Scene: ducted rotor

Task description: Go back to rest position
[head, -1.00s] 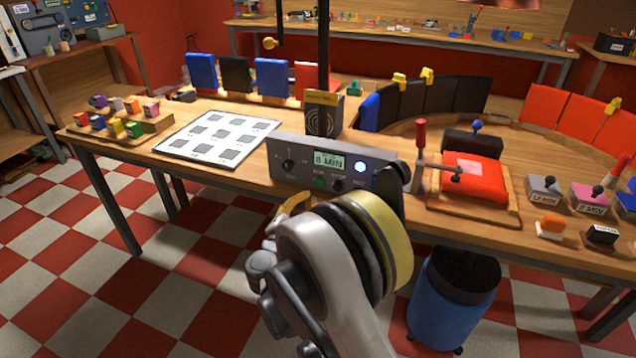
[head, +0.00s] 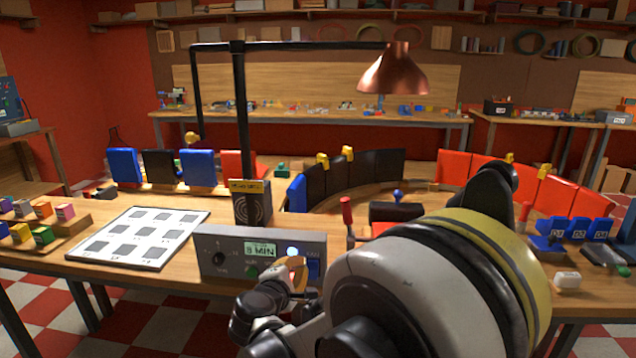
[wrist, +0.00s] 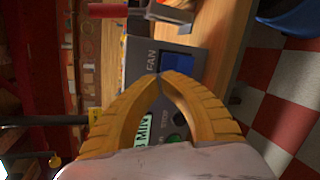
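My gripper (head: 296,272) is in front of the right part of the grey control box (head: 232,262). In the wrist view its two yellow fingers (wrist: 161,77) curve together and their tips meet, with nothing seen between them. The box's display (head: 260,249) reads 8 MIN, and a round light on it glows. A blue switch (wrist: 180,68) beside the word FAN lies just past the fingertips in the wrist view. I cannot tell whether the tips touch the box. My arm hides part of the bench to the right.
A white sheet with grey squares (head: 141,237) and a rack of coloured blocks (head: 38,232) lie to the left. A black post (head: 242,130) carries a copper lamp (head: 393,72) overhead. Curved black panels (head: 352,180) and a red-handled clamp (head: 347,215) stand behind my arm.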

